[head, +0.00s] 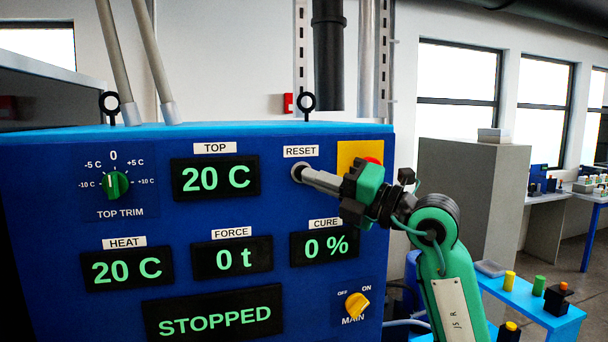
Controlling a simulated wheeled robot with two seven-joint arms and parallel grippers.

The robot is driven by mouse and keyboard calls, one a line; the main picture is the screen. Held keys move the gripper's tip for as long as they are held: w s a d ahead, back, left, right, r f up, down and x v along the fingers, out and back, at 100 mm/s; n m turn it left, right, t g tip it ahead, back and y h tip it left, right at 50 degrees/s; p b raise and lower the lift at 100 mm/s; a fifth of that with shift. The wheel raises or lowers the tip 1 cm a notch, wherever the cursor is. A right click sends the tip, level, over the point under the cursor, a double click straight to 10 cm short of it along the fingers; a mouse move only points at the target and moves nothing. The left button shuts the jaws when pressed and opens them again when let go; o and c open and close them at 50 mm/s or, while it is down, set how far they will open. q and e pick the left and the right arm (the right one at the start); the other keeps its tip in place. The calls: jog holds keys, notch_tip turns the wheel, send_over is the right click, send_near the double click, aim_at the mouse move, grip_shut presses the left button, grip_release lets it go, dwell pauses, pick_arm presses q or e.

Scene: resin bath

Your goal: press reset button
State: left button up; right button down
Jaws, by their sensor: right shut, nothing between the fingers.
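The blue control panel (60,230) fills the left and middle of the head view. The label RESET (301,152) sits at its upper right. Just below the label is the round reset button (297,172), mostly hidden behind the fingertips. My right gripper (304,174) is shut and empty, its grey fingers pointing left at the button. The fingertips overlap the button in the picture; I cannot tell whether they touch it. My left gripper is not in view.
A red button on a yellow plate (350,152) sits right behind my right gripper. Below are the yellow MAIN knob (357,305) and the display reading STOPPED (215,315). The green TOP TRIM knob (116,185) is at left. A blue table (530,305) with small parts stands at right.

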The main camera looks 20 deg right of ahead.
jog(key=shift+w, duration=0.15)
jog(key=shift+w, duration=0.3)
jog(key=shift+w, duration=0.45)
dwell(0.7)
dwell(0.3)
jog(key=shift+s, duration=0.9)
jog(key=shift+s+p, duration=0.3)
jog(key=shift+s, duration=2.15)
jog(key=shift+f, duration=0.1)
